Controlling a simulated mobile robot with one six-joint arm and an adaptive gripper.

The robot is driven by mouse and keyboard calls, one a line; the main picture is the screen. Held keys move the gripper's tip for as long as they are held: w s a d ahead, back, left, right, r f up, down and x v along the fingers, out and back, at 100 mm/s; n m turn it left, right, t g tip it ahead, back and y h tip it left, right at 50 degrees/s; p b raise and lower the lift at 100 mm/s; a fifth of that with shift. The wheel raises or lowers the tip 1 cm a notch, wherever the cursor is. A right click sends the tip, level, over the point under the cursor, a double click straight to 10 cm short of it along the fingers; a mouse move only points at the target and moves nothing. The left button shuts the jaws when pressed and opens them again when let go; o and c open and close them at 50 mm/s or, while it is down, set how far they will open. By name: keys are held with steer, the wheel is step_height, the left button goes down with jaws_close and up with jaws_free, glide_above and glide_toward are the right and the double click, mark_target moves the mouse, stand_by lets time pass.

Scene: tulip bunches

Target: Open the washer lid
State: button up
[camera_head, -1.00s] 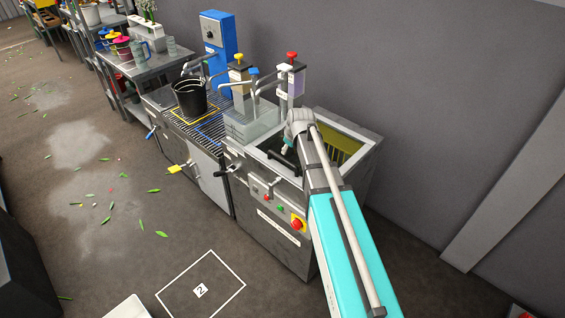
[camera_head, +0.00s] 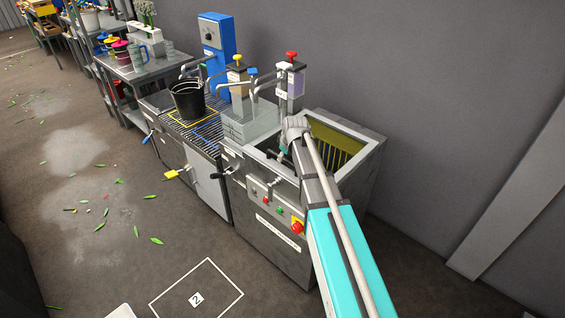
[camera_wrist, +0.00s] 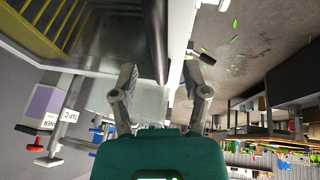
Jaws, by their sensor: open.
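The washer (camera_head: 268,238) is a grey metal cabinet at the middle right of the head view. Its top shows a dark basin with a yellow slatted rack (camera_head: 335,140) inside. I cannot clearly make out the lid's panel or its angle. In the wrist view a long dark bar (camera_wrist: 175,40), perhaps the lid's handle, runs between my fingers. My gripper (camera_wrist: 166,66) is open, one finger on each side of the bar; contact cannot be told. In the head view my gripper (camera_head: 284,152) is small and partly hidden at the basin's left side.
Pump dispensers (camera_head: 290,82) stand behind the basin's left side. A black bucket (camera_head: 188,100) sits on the grated counter to the left. A red button (camera_head: 297,229) and a small lever are on the washer's front. A wall is close behind; the floor in front is mostly clear.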

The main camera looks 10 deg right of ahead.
steer(key=shift+b+x, duration=0.85)
steer(key=shift+x, duration=0.35)
jaws_close()
steer(key=shift+a, duration=0.3)
steer(key=shift+d, duration=0.15)
steer(key=shift+r, duration=0.15)
